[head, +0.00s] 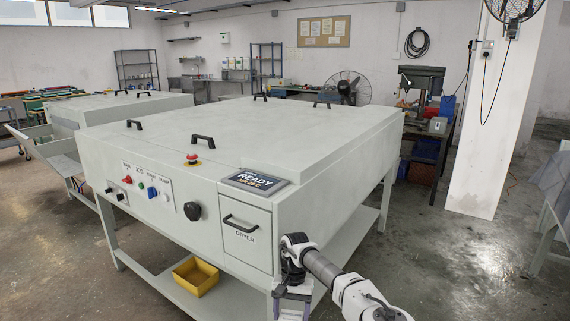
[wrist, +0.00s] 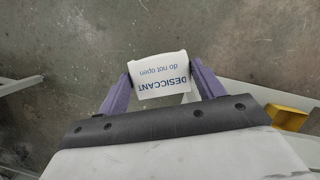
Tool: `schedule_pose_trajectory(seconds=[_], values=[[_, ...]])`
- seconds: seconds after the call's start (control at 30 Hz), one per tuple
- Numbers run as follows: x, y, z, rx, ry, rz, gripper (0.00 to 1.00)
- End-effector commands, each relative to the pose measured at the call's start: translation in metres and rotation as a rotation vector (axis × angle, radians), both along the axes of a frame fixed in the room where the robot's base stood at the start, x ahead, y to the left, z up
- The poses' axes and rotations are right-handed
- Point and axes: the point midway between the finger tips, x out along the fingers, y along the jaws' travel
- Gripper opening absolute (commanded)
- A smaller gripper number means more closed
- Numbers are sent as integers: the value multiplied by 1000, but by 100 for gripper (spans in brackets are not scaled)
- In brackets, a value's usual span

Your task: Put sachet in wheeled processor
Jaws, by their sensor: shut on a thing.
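My gripper (wrist: 160,76) is shut on a white sachet (wrist: 162,72) marked "DESICCANT do not open", held between its purple fingers above the floor. In the head view, my gripper hangs low in front of the near grey processor's right end, and the sachet cannot be made out. The near processor (head: 150,152) stands on straight legs; I see no wheels on it. Its drawer marked "DRYER" (head: 245,240) is shut, with a black handle. A second grey processor (head: 85,108) stands behind it at left; I cannot tell whether it has wheels.
A "READY" display (head: 256,180), a red stop button (head: 192,159) and knobs sit on the near processor. A yellow bin (head: 196,277) lies on its lower shelf. A white pillar (head: 490,130) stands at right. The floor (head: 440,250) right of the processor is clear.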

Motion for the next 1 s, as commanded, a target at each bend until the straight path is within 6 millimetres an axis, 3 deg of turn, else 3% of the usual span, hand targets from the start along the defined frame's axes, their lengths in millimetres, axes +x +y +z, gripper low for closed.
schedule_pose_trajectory(seconds=[0.03, 0.1, 0.3, 0.6, 1.0], values=[[-3, 7, -17, 0, 1, 54, 40], [-5, 13, -31, 1, 1, 114, 40], [-19, 16, -61, -10, -6, 183, 40], [-94, 15, -137, -12, -9, 183, 40], [-161, 18, -207, -1, -2, 180, 40]])
